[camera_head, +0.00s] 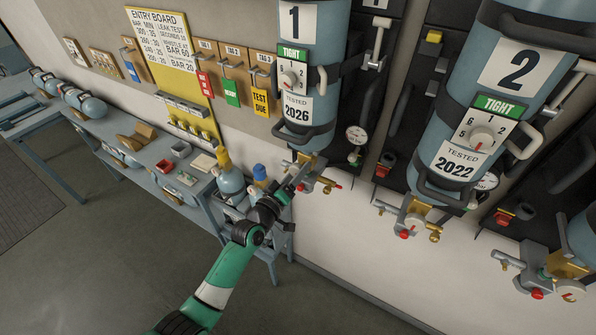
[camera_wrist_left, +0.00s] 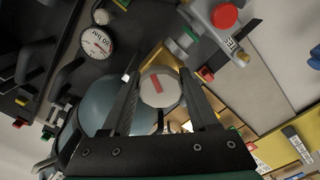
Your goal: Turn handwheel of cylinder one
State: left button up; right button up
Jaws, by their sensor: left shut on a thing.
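Cylinder one (camera_head: 318,50) hangs upright on the wall, with a label "1", a green "TIGHT" tag and a "TESTED 2026" plate. Its brass valve (camera_head: 306,178) sits at its lower end. My left gripper (camera_head: 290,188) reaches up to this valve from below left. In the left wrist view, the round grey handwheel (camera_wrist_left: 161,88) with a red mark stands between the two fingers of my left gripper (camera_wrist_left: 159,79), which are shut on it. In the head view the gripper hides the handwheel. My right gripper is in neither view.
Cylinder two (camera_head: 490,90) hangs to the right with its own valve (camera_head: 413,215). A pressure gauge (camera_head: 357,135) is right of cylinder one, and it shows in the wrist view (camera_wrist_left: 97,42). A blue bench (camera_head: 185,205) with small items stands at left. Open floor lies in front.

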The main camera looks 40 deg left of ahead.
pick_arm(q)
jog(key=o, duration=1.4)
jog(key=shift+c, duration=0.2)
jog(key=v, duration=1.1)
jog(key=shift+s+p, duration=0.35)
jog(key=shift+p, duration=0.1)
jog(key=shift+d, duration=0.1)
